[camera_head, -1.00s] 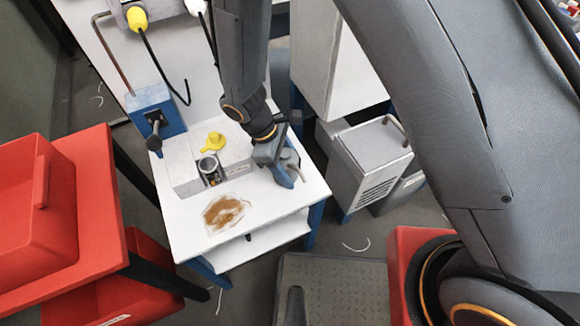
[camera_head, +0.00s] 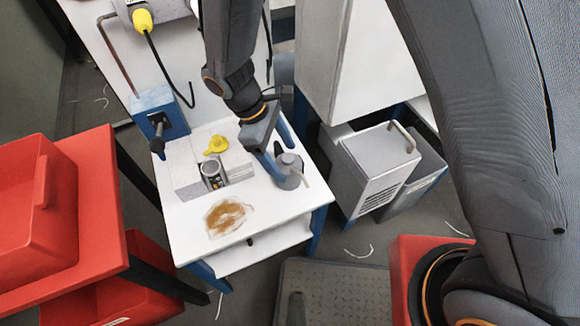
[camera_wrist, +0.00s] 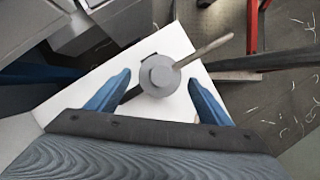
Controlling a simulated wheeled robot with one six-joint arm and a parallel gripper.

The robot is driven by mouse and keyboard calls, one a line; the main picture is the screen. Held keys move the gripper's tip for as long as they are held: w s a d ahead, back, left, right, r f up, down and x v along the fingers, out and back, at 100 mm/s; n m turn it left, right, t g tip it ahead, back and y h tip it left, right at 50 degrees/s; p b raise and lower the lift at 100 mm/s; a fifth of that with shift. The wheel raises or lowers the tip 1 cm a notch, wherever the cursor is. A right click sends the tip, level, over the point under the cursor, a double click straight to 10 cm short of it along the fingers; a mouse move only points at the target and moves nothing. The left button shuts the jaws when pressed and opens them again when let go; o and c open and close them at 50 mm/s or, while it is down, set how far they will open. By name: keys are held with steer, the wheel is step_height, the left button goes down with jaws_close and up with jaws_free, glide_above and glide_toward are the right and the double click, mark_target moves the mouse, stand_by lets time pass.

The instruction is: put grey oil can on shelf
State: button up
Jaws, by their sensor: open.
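The grey oil can (camera_head: 289,172) stands upright on the white table (camera_head: 270,215), near its right edge, with its thin spout toward the right. In the wrist view the oil can (camera_wrist: 157,76) is seen from above, its spout pointing to the upper right. My gripper (camera_head: 282,156) is just above and behind the can in the head view. In the wrist view its blue fingers (camera_wrist: 160,95) are spread wide, one on each side of the can, with gaps. A lower shelf (camera_head: 245,250) shows under the table top.
A grey block holder with a can (camera_head: 212,171) and a yellow funnel (camera_head: 216,145) stands left of the oil can. A brown stain (camera_head: 226,215) lies in front. A metal box (camera_head: 375,168) stands right of the table; red bins (camera_head: 45,210) are at left.

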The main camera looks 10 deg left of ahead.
steer(key=v, duration=0.4)
steer(key=shift+a+r, duration=0.1)
steer(key=shift+r, duration=0.2)
